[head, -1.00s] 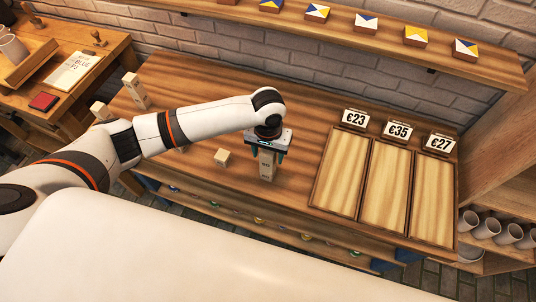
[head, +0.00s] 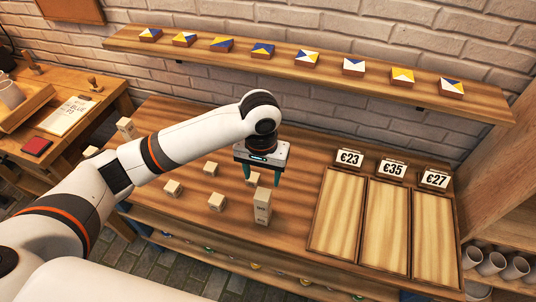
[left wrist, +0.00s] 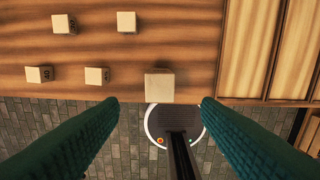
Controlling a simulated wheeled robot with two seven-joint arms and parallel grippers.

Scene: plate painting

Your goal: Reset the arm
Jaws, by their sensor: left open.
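My left gripper (head: 262,181) is open and empty, with its dark green fingers pointing down over the table. A tall pale wooden block with dark print (head: 262,208) stands upright on the table just below and in front of the fingers. In the left wrist view the open fingers of my left gripper (left wrist: 160,101) are wide apart, and the tall block's top (left wrist: 159,86) shows between and beyond their tips, clear of both. My right gripper is in neither view.
Several small wooden blocks, one of them here (head: 217,201), lie left of the tall block. Three wooden trays (head: 338,212) with price cards fill the table's right side. A wall shelf (head: 300,68) holding painted tiles runs behind. A side table (head: 70,125) stands at left.

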